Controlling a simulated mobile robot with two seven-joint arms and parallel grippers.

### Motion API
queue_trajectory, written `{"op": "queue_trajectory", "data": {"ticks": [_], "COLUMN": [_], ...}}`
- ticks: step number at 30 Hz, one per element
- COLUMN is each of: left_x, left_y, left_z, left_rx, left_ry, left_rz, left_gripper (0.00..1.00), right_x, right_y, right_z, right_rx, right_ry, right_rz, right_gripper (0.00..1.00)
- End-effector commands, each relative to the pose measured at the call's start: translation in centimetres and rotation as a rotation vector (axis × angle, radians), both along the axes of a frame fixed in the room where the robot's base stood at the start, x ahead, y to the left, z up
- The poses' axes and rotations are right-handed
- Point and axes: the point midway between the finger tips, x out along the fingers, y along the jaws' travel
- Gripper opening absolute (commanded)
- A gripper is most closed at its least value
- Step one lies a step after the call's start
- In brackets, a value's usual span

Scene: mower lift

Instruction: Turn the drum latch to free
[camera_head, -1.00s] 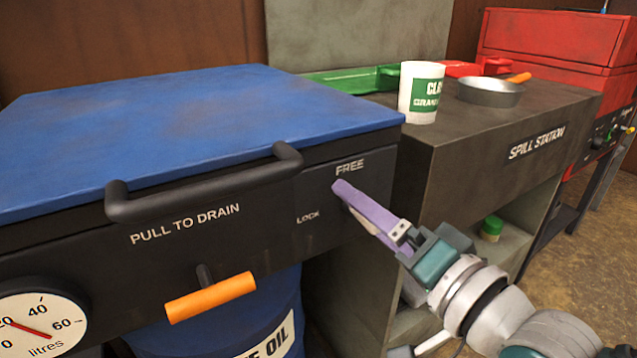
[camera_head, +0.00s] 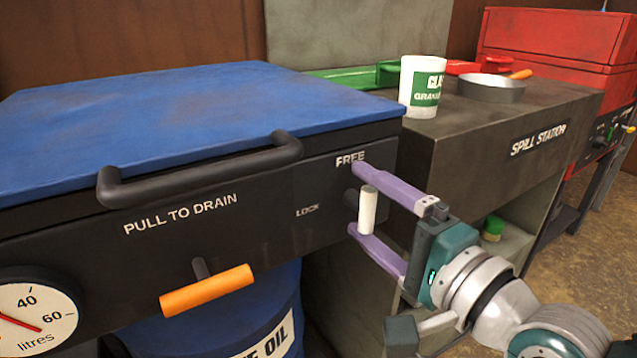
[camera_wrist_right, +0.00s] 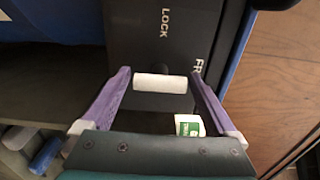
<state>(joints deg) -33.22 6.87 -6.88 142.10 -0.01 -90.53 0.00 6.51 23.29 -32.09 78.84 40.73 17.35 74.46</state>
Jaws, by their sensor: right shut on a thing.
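The drum latch has a white handle (camera_head: 367,210) on a dark pivot on the drum's black front panel (camera_head: 322,225). The handle stands roughly upright below the word FREE, with LOCK to its left. My right gripper (camera_head: 357,202) has one purple finger at the handle's upper end and the other at its lower end. In the right wrist view the white handle (camera_wrist_right: 160,83) spans crosswise between the two fingers of my right gripper (camera_wrist_right: 161,80), which is shut on it end to end. My left gripper is not in view.
A black bar handle (camera_head: 200,180) and an orange pull handle (camera_head: 207,290) are left of the latch. The spill station (camera_head: 500,130) stands close on the right, with a white cup (camera_head: 409,88) and a pan (camera_head: 491,89) on top.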

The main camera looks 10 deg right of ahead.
Motion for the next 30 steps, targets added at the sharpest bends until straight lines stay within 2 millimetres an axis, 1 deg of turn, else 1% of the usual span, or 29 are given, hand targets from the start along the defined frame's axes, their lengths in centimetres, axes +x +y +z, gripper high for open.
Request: {"op": "queue_trajectory", "data": {"ticks": [13, 14, 15, 24, 26, 29, 30], "left_x": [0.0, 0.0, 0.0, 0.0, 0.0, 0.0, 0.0], "left_y": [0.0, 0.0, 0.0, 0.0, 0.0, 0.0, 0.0], "left_z": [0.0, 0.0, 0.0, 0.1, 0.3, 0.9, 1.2], "left_rx": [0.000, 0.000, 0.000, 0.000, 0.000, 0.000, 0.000], "left_ry": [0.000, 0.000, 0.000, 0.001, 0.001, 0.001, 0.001], "left_rz": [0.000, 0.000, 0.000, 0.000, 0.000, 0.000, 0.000], "left_gripper": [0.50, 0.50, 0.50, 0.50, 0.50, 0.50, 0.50], "right_x": [0.0, 0.0, 0.0, -0.3, -0.8, -2.4, -3.2], "right_y": [0.0, 0.0, 0.0, -0.1, -0.3, -0.9, -1.1], "right_z": [0.0, 0.0, 0.0, 0.0, 0.0, 0.1, 0.1], "right_rx": [0.014, 0.014, 0.014, 0.011, 0.010, 0.009, 0.009], "right_ry": [0.006, 0.006, 0.006, 0.006, 0.007, 0.008, 0.010], "right_rz": [0.000, 0.000, 0.000, 0.000, 0.000, 0.000, 0.000], "right_gripper": [0.38, 0.94, 0.99, 1.00, 1.00, 1.00, 1.00]}}
